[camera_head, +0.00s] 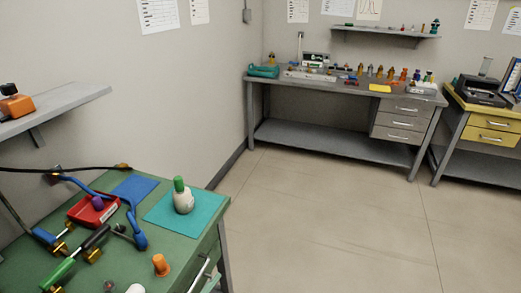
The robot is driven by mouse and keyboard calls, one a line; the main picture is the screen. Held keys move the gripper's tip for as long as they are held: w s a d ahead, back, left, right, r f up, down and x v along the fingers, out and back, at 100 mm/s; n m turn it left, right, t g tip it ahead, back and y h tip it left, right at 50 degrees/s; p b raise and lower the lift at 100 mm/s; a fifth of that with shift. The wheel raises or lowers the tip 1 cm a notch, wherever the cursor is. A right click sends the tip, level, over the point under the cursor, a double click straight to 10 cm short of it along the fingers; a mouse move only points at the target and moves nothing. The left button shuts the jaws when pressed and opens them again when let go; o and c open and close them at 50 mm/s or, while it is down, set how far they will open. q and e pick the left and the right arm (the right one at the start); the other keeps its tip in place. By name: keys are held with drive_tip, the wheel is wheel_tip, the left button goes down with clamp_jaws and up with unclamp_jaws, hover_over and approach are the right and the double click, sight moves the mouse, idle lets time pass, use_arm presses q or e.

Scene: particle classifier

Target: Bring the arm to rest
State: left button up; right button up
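The nearest work surface is a green-topped bench (205,232) at the lower left. On it a white bottle with a green cap (183,197) stands upright on a teal mat (158,213). A red tray (83,213) with a purple item (98,202) in it lies to the left.
A grey workbench (310,137) and a yellow-drawer bench (491,137) stand behind. Open floor (330,220) lies between.

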use_arm(q)
drive_tip(key=s+a+f+n+g+y, duration=0.3)
drive_tip(key=s+a+f, duration=0.3)
drive_tip(key=s+f, duration=0.4)
drive_tip(key=s+a+f+n+g+y, duration=0.4)
drive_tip(key=s+a+f+n+y, duration=0.2)
drive_tip(key=s+f, duration=0.3)
drive_tip(key=shift+s+a+f+g, duration=0.3)
drive_tip(key=shift+s+a+f, duration=0.05)
drive_tip(key=shift+f, duration=0.5)
